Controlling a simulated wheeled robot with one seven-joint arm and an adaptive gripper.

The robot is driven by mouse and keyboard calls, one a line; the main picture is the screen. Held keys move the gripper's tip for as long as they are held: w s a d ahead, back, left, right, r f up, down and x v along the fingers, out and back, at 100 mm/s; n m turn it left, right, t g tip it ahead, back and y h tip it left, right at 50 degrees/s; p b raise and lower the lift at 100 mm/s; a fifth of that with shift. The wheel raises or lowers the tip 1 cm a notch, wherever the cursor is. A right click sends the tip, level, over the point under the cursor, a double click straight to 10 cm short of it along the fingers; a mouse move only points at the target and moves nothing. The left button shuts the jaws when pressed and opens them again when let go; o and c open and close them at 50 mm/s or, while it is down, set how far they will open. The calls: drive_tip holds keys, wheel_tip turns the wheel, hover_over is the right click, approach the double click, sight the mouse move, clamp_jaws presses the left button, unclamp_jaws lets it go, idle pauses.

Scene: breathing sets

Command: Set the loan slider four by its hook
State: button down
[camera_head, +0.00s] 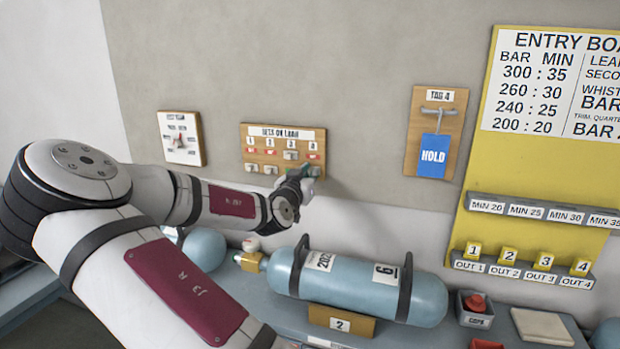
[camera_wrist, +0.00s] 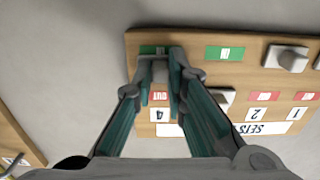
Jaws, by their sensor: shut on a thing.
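The loan board (camera_head: 248,140), headed "SETS ON LOAN", is on the wall with numbered sliders over red and green labels. It shows upside down in the wrist view (camera_wrist: 190,40). My gripper (camera_head: 303,176) is at column four, its two fingers (camera_wrist: 163,62) closed around the grey slider four (camera_wrist: 160,72). That slider seems to sit between its red label (camera_wrist: 158,96) and green label (camera_wrist: 150,50). Slider three (camera_head: 290,155) is up, with green showing below. Sliders one and two are down, with red showing. The "TAG 4" hook (camera_head: 440,112) holds a blue "HOLD" tag (camera_head: 433,156).
Below is a bench with a blue cylinder (camera_head: 340,287) lying on it. A yellow entry board (camera_head: 500,160) with minute strips and numbered tags is at the right. Another small board (camera_head: 182,138) hangs left of the loan board. The wall around the loan board is clear.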

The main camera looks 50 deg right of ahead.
sight(313, 154)
wheel_tip(313, 154, up, 4)
drive_tip(key=shift+s+f+p, duration=0.1)
drive_tip(key=shift+f+p, duration=0.05)
drive_tip(key=shift+p, duration=0.3)
drive_tip(key=shift+r, duration=0.35)
drive_tip(key=c, duration=1.6)
unclamp_jaws()
drive_tip(key=shift+r, duration=0.1)
drive_tip(key=shift+a, duration=0.5)
drive_tip(key=v, duration=1.1)
drive_tip(key=shift+s, duration=0.15)
